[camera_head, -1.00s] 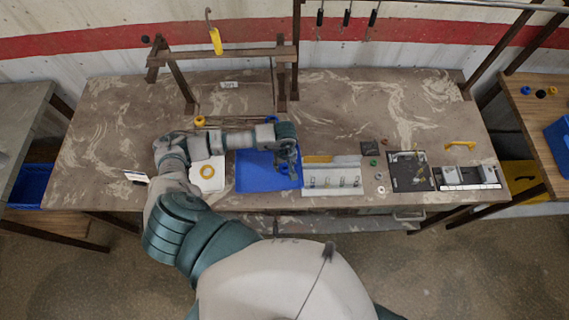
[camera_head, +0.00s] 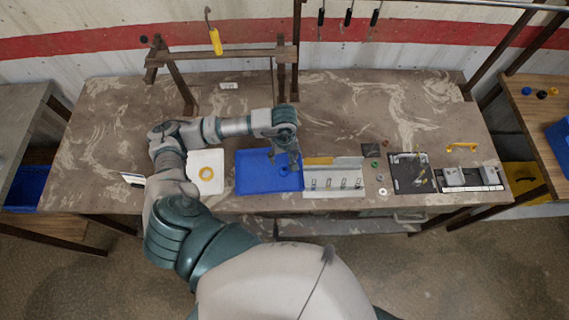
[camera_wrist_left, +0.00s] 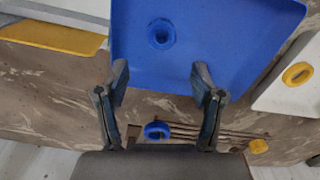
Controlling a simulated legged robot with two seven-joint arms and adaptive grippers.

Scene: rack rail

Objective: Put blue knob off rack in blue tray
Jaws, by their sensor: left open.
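The blue tray (camera_head: 246,182) lies on the table left of the grey fixture and also shows in the wrist view (camera_wrist_left: 235,25). A blue ring-shaped knob (camera_wrist_left: 161,33) lies inside it. A second blue knob (camera_wrist_left: 156,130) shows in the wrist view at the end of several thin rods of the rack (camera_wrist_left: 205,134), with a yellow knob (camera_wrist_left: 258,146) towards their other end. My right gripper is out of view.
A white plate with a yellow ring (camera_head: 206,172) is left of the tray. A grey fixture with a yellow strip (camera_head: 333,180) is close on its right. The table's back right is clear.

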